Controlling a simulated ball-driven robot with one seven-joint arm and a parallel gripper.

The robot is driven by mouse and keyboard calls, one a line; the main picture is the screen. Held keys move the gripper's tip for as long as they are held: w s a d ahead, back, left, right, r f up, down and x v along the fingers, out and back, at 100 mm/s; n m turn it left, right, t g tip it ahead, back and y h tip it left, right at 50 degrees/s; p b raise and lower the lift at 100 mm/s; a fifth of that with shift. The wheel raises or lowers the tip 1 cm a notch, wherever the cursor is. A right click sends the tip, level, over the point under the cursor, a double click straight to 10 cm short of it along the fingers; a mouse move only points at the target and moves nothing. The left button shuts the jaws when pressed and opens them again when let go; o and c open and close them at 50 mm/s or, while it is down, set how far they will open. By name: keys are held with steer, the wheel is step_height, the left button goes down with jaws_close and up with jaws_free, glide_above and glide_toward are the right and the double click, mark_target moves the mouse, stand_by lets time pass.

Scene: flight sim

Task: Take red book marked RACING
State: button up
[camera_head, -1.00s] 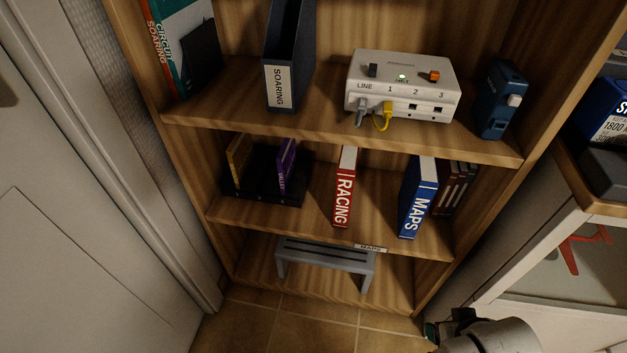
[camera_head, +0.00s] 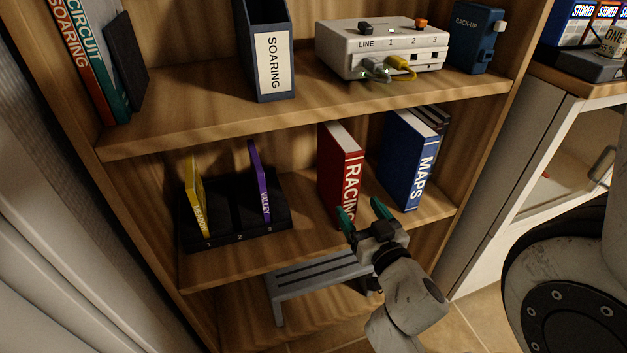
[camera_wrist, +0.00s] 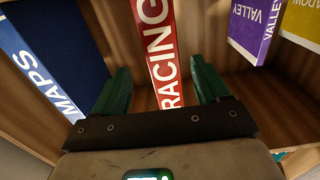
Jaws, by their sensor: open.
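The red book marked RACING (camera_head: 341,172) stands upright on the middle shelf, its spine facing out. In the wrist view the red book (camera_wrist: 157,45) shows upside down, with its spine ahead of and between my two green fingers. My gripper (camera_head: 363,211) is open and empty, just in front of the book's lower spine. In the head view one finger hides part of the last letters on the spine. I cannot tell whether a finger touches the book.
The blue MAPS book (camera_head: 408,162) stands just right of the red book. Left is a black rack (camera_head: 238,222) with a yellow and a purple VALLEY item (camera_head: 260,183). A white LINE box (camera_head: 382,47) sits above, and a grey stool (camera_head: 315,280) stands below.

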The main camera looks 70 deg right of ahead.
mark_target(340, 184)
steer(key=x, duration=0.9)
steer(key=shift+w+a+p, duration=0.15)
steer(key=shift+w+p, duration=0.05)
steer(key=shift+p, duration=0.2)
steer(key=shift+w+d+f, duration=0.15)
steer(key=shift+w+d, duration=0.1)
steer(key=shift+d, duration=0.15)
steer(key=shift+c, duration=0.3)
jaws_close()
